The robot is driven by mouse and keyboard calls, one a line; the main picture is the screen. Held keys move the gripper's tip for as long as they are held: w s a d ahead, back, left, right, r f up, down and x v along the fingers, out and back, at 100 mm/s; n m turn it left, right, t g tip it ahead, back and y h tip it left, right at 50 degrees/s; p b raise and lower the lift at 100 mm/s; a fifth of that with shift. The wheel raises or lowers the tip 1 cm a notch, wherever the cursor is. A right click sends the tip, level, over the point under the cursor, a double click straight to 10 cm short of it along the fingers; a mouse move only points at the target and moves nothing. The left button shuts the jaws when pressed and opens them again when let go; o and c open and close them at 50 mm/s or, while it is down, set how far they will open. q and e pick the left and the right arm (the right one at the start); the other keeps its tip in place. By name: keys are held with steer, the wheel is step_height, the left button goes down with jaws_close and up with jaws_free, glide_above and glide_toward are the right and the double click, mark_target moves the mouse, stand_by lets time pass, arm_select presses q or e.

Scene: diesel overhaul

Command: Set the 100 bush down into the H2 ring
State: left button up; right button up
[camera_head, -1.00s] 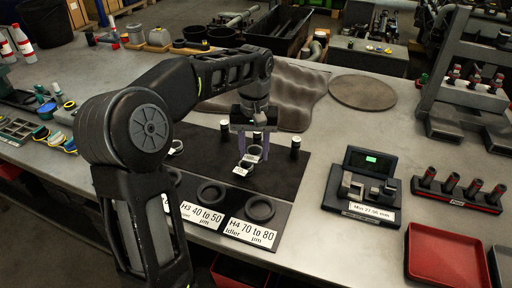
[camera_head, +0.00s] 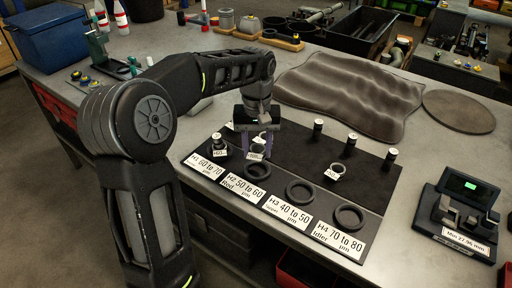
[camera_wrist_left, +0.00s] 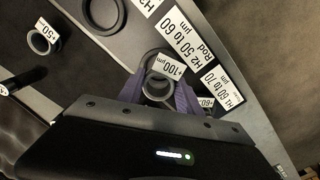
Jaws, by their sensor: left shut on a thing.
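My left gripper (camera_head: 258,152) is shut on the 100 bush (camera_wrist_left: 157,90), a small grey ring with a white "+100 µm" tag, held upright between its two purple fingers. The H2 ring (camera_head: 259,172) is a dark ring behind the "H2 50 to 60 Rod" label (camera_head: 243,188). The bush is over or close to the far part of this ring. In the left wrist view the H2 ring (camera_wrist_left: 147,58) shows partly behind the bush and tag. I cannot tell how much height is between them. My right gripper is not in view.
A "+60" tagged bush (camera_head: 219,149) stands near the H1 label, close on the left. The H3 ring (camera_head: 300,190) and H4 ring (camera_head: 349,217) look empty. A "+50" bush (camera_head: 337,170) and several dark pins (camera_head: 318,129) stand on the mat. A gauge (camera_head: 463,215) is at right.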

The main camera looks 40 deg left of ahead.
arm_select(q)
steer(key=shift+a+f, duration=0.1)
steer(key=shift+f+b, duration=2.1)
steer(key=shift+f, duration=0.3)
steer(key=shift+f+b, duration=0.3)
steer(key=shift+f, duration=0.2)
